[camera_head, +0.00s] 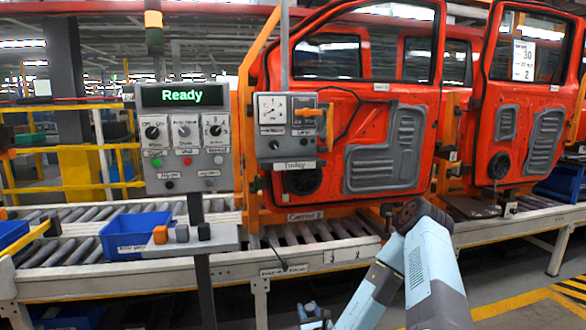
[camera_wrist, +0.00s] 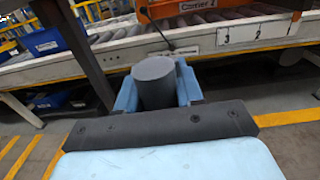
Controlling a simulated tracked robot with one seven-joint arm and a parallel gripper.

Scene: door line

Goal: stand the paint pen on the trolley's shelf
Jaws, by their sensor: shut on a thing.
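My gripper (camera_wrist: 158,88) is shut on a dark grey cylinder (camera_wrist: 155,72), which I take to be the paint pen. Its flat round end faces the wrist camera, with one blue finger on each side, so its length and far end are hidden. In the head view, my gripper (camera_head: 314,318) is at the bottom edge, low in front of the conveyor and mostly cut off; the pen cannot be made out there. I cannot make out the trolley or its shelf in either view.
A roller conveyor (camera_head: 350,252) with a pale side rail runs across ahead. Orange car doors (camera_head: 390,120) hang above it. A control panel (camera_head: 183,140) on a dark post stands at left. Blue bins (camera_head: 135,238) sit on the conveyor. Bare floor (camera_head: 500,285) shows at lower right.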

